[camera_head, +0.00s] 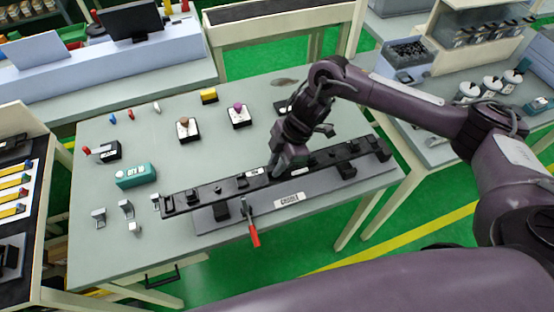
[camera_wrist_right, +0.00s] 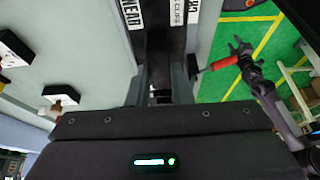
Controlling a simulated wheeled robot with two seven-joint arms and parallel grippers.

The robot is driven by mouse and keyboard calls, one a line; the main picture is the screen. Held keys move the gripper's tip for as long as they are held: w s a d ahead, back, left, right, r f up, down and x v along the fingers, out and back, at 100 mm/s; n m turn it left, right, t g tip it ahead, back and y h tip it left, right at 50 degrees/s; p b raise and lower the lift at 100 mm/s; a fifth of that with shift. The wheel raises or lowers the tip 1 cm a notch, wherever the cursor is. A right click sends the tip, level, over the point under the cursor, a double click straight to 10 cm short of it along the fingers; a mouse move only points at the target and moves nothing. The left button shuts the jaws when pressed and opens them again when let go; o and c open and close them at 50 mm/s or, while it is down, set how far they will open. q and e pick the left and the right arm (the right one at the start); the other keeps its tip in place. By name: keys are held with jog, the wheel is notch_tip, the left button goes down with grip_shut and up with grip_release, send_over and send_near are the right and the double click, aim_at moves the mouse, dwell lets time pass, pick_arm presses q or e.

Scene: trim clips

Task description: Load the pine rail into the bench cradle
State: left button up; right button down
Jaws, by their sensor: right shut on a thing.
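The rail (camera_head: 222,191) is a long dark bar with several small blocks and clips along its top; it does not look like pale pine. It lies lengthwise along the grey bench cradle (camera_head: 240,216), which carries a "CRADLE" label, dark blocks and a red-handled clamp (camera_head: 253,235). I cannot tell whether the rail rests in the cradle or is held just above it. My right gripper (camera_head: 277,170) points down and is shut on the rail near its middle. In the right wrist view the gripper's fingers (camera_wrist_right: 159,92) sit either side of the dark rail.
A teal box (camera_head: 135,175) stands left of the rail, with several small grey clips (camera_head: 126,208) below it. Two button boxes (camera_head: 187,130) (camera_head: 239,117) and a yellow block (camera_head: 208,96) stand farther back.

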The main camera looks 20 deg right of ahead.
aim_at(286, 171)
jog(key=shift+f+b, duration=1.3)
jog(key=shift+f, duration=1.25)
jog(key=shift+w+d, duration=0.1)
jog(key=shift+d, duration=1.05)
jog(key=c, duration=1.2)
grip_release()
jog(key=shift+d+f, duration=0.1)
jog(key=shift+d, duration=0.05)
jog(key=b+v, duration=0.1)
jog(key=v, duration=0.5)
jog(key=shift+d+r+b, duration=0.2)
jog(key=shift+r+b, duration=0.1)
jog(key=shift+b, duration=0.1)
jog(key=shift+d+r, duration=0.15)
jog(key=shift+r, duration=0.45)
